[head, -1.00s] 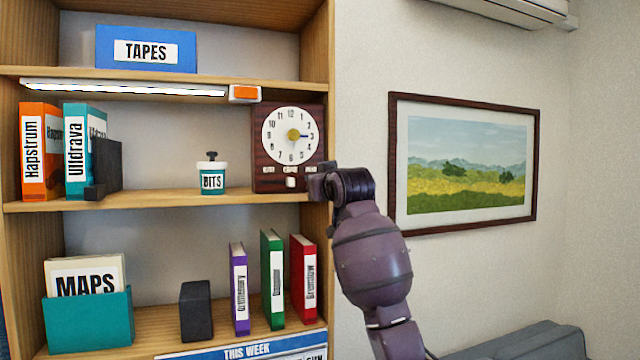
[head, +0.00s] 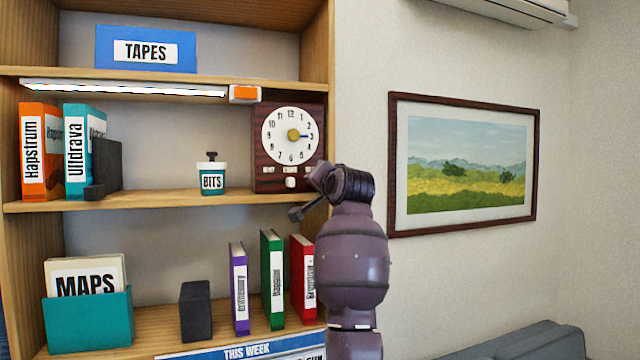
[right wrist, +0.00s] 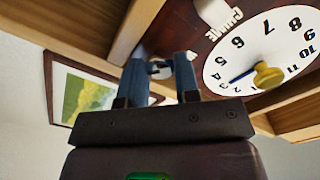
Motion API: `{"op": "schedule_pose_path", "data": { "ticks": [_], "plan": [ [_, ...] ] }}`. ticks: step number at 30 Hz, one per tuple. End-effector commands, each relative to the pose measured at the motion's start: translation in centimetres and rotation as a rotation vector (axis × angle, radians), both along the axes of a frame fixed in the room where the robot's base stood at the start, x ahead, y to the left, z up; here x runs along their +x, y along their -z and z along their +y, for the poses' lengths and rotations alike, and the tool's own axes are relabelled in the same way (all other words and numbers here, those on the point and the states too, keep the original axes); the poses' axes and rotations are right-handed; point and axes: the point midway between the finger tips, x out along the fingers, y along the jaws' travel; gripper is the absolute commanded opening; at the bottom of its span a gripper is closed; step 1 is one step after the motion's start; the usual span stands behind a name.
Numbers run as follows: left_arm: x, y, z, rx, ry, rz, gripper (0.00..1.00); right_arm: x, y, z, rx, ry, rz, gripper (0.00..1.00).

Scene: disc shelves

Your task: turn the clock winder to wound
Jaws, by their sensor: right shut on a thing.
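The clock (head: 262,150) is a dark wooden box with a white dial (head: 290,125) and a blue hand pointing towards 3. It stands at the right end of the middle shelf. It also shows in the right wrist view (right wrist: 190,45). My right gripper (head: 312,192) is at the clock's lower right side, in front of the shelf's side post. In the right wrist view its two fingers are shut on a small grey metal part (right wrist: 158,69) beside the clock, which appears to be the winder. The fingers hide most of it. My left gripper is out of view.
A white knob (head: 291,183) sits on the clock front under small labels. A teal BITS jar (head: 212,178) stands left of the clock. The shelf's right side post is close to my gripper. A framed picture (head: 465,165) hangs on the wall to the right.

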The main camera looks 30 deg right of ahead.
Motion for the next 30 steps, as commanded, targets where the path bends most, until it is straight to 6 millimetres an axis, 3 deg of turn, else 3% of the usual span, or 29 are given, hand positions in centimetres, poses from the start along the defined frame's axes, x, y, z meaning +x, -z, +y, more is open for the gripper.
{"op": "schedule_pose_path", "data": {
  "ticks": [18,30],
  "plan": [
    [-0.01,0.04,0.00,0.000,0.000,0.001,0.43,0.05,0.09,0.10,0.546,-0.001,-0.128,0.06],
    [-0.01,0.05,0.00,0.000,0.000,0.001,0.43,0.03,0.13,0.03,0.741,0.001,-0.175,0.06]
  ]
}}
